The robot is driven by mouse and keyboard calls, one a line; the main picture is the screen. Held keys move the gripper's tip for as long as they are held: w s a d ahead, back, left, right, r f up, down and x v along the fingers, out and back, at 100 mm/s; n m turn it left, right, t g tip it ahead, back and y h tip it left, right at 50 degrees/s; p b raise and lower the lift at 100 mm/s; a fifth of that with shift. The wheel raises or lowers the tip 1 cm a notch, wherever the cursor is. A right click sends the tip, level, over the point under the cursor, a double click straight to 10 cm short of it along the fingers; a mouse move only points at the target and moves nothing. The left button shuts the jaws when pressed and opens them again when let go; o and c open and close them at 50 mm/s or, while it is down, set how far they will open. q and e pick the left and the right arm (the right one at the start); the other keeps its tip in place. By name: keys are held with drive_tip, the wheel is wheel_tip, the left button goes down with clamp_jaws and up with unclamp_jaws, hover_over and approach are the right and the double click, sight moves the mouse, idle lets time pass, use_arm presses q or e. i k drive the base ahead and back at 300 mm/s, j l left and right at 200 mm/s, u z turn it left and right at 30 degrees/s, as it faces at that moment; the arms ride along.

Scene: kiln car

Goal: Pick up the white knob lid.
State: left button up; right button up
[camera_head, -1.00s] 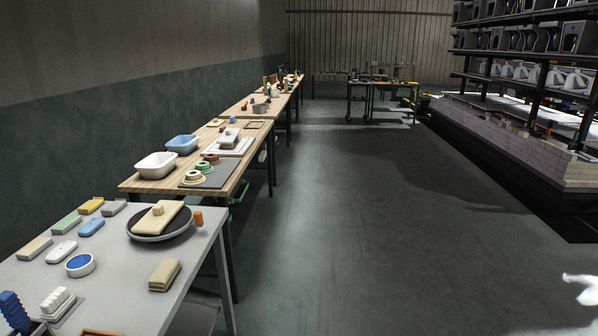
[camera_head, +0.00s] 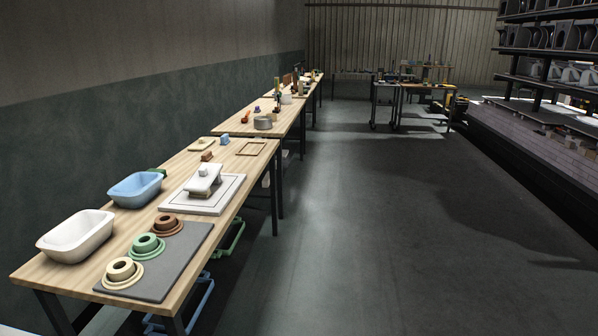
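A white lid with a small knob on top (camera_head: 203,178) sits on the nearest wooden table. It appears to rest on a low tan piece, on a white square slab (camera_head: 228,200). Neither of my grippers is in view. Nothing blocks the view of the lid's top; its far side is hidden.
The wooden table (camera_head: 100,262) also holds a white basin (camera_head: 75,236), a blue basin (camera_head: 135,190) and a grey board (camera_head: 195,245) with cream, green and brown ring pieces. More tables stand behind. The floor (camera_head: 340,240) to the right is open, with kiln shelving (camera_head: 540,80) beyond.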

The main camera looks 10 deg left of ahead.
sight(201, 181)
drive_tip(key=i+l+u, duration=0.1)
drive_tip(key=i+u, duration=0.35)
drive_tip(key=i+l+u, duration=0.3)
drive_tip(key=i+u, duration=0.15)
drive_tip(key=i+l+u, duration=0.9)
drive_tip(key=k+l, duration=0.1)
